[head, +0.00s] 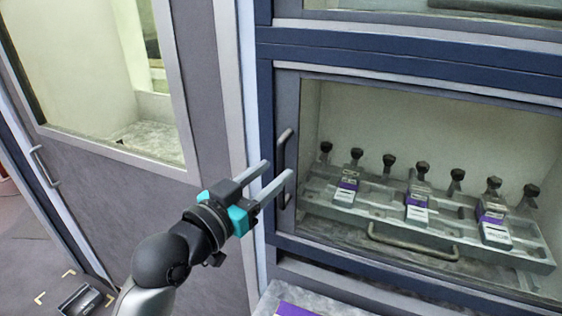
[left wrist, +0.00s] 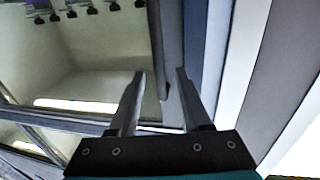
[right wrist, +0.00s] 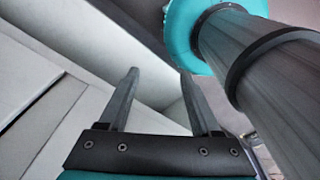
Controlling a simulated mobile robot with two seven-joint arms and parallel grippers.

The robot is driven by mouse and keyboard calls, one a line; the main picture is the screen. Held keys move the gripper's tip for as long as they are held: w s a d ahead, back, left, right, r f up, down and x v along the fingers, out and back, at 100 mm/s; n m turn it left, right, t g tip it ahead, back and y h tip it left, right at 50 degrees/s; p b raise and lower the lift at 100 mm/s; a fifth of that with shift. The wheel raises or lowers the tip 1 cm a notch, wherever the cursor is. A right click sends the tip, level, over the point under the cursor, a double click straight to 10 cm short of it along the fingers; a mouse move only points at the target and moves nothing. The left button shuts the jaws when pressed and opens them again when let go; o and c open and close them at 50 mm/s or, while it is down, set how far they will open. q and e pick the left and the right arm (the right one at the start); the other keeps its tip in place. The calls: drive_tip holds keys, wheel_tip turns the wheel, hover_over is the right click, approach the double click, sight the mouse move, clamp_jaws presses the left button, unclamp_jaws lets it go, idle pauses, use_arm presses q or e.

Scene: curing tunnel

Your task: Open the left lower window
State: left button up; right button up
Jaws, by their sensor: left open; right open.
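The left lower window (head: 430,130) is a glass pane in a grey frame, set in a dark blue surround, and looks shut. Its dark upright handle (head: 281,152) is on the left side of the frame. My left gripper (head: 279,167) is open at this handle, partly covering it in the head view. In the left wrist view the handle (left wrist: 157,45) runs between the fingertips (left wrist: 160,71); I cannot tell how deep it sits between them. My right gripper (right wrist: 159,71) is open and empty in the right wrist view, and is out of the head view.
Behind the glass, a grey metal fixture (head: 345,212) with a front bar handle holds several dark knobs and purple-and-white labelled pieces. A grey door (head: 90,165) with a window and a handle (head: 44,166) stands at the left. Another window is above.

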sight(278, 168)
use_arm(q)
drive_tip(key=shift+x, duration=1.75)
clamp_jaws()
